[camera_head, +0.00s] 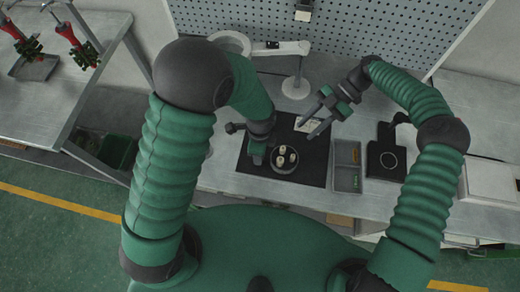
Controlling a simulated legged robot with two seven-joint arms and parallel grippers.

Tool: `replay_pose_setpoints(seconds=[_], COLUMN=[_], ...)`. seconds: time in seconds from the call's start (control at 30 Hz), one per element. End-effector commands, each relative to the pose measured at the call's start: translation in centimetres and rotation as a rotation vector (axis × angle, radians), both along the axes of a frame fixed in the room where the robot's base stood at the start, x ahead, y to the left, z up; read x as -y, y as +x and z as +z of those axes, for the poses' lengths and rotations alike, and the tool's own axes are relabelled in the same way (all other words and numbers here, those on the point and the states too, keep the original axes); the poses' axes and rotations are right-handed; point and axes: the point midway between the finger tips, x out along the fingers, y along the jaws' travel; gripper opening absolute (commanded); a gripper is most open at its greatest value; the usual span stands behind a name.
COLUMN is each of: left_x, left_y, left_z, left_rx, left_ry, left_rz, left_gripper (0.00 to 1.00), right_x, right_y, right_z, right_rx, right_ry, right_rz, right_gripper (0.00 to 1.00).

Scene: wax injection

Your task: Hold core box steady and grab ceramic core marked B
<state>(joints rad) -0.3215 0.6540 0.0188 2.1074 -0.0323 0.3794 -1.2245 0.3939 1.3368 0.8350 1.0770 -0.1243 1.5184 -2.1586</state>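The core box, a round dark dish (286,170), sits on the black mat (313,176). Several small pale ceramic cores (281,160) stand in it. Any letters on them are too small to read. My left gripper (257,158) is low at the dish's left edge, its fingers partly hidden by the wrist; I cannot tell if it touches the dish or is open. My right gripper (306,131) is open and empty, above and to the right of the dish, with its fingers pointing down-left. A pale card or block (309,124) shows between its fingers, behind them.
A grey divided tray (347,179) stands right of the mat, and a black plate with a ring mark (385,165) lies farther right. A white lamp (295,87) stands behind the mat. A pegboard wall (370,25) closes the back of the bench.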

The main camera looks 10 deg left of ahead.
Motion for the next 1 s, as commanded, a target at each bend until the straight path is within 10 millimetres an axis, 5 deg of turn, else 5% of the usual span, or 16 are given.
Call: replay_pose_setpoints(seconds=[0.33,0.7,1.0], left_x=[-0.04,-0.01,0.02], left_y=[0.0,0.04,0.09], left_z=[-0.75,-0.74,-0.72], left_rx=[0.001,0.001,0.002], left_ry=[0.0,0.0,-0.001], left_rz=[0.001,0.001,0.001], left_gripper=[0.51,0.02,0.0], right_x=[-0.03,-0.01,-0.01], right_y=[-0.01,0.0,0.01], right_z=[0.02,-0.01,0.0], right_rx=[0.0,0.0,0.0], right_ry=[0.0,0.0,0.0], right_rz=[0.0,0.0,0.0], right_gripper=[0.36,0.36,0.36])
